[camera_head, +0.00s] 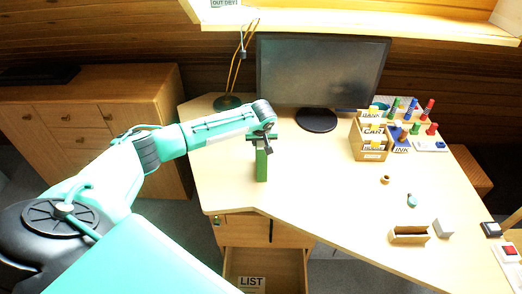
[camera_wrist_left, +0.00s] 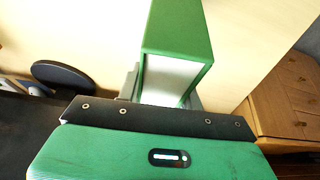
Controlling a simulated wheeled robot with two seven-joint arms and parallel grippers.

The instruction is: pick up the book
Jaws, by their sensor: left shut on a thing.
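The green book (camera_head: 262,165) stands upright at the left part of the desk, in front of the monitor. In the left wrist view the book (camera_wrist_left: 180,32) shows its green cover and white page edges. My left gripper (camera_head: 262,140) is at the top of the book and shut on it; in the left wrist view the gripper (camera_wrist_left: 165,95) has the book between its fingers, which are mostly hidden. I cannot tell whether the book's lower end touches the desk. My right gripper is not in view.
A monitor (camera_head: 318,72) and a lamp (camera_head: 229,101) stand behind. A card box (camera_head: 371,140), colored markers (camera_head: 411,107), a small wooden tray (camera_head: 409,236) and a grey block (camera_head: 443,229) are to the right. An open drawer (camera_head: 263,262) is below the desk front. The desk middle is clear.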

